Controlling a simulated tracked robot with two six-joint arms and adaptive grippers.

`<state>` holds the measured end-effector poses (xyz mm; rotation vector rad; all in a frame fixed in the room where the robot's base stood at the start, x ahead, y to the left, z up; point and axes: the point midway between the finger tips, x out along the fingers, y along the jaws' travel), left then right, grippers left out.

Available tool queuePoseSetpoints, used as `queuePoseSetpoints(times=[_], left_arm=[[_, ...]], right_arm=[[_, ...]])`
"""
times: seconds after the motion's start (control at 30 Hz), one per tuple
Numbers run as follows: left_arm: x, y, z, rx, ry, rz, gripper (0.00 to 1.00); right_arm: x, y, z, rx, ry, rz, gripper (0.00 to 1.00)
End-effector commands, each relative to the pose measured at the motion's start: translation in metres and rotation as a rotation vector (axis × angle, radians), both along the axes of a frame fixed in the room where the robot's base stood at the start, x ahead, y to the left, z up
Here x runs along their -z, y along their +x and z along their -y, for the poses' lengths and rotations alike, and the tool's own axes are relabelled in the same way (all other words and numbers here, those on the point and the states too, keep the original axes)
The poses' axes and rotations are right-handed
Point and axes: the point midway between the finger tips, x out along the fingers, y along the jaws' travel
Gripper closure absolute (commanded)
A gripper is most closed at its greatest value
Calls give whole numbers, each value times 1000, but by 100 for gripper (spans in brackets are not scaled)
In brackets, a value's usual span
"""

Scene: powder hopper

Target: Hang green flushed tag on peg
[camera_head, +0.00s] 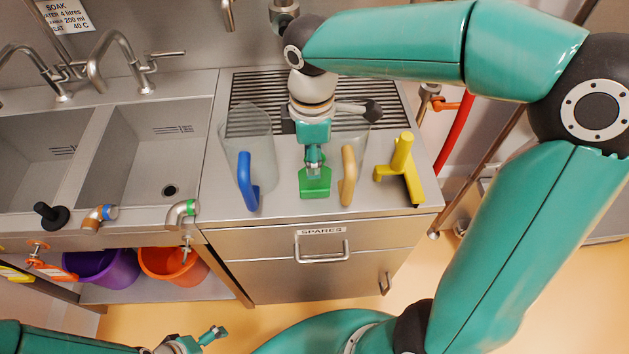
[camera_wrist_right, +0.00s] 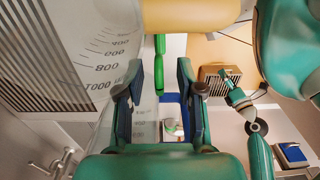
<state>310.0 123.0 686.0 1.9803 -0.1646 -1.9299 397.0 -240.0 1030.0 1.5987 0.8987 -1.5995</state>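I cannot pick out the peg.
The jugs have a blue handle (camera_head: 243,180) and a tan handle (camera_head: 348,175), close on either side of my right gripper. A yellow piece (camera_head: 402,170) stands to the right. Two sinks (camera_head: 140,165) are left; purple (camera_head: 100,268) and orange (camera_head: 172,266) buckets sit below.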

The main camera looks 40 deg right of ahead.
Motion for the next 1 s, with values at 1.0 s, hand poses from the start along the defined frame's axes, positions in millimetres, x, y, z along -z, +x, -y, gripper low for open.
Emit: queuePoseSetpoints(times=[1.0], left_arm=[[-1, 0, 0, 0, 0, 0, 0]], right_arm=[[26, 1, 0, -1, 1, 1, 100]])
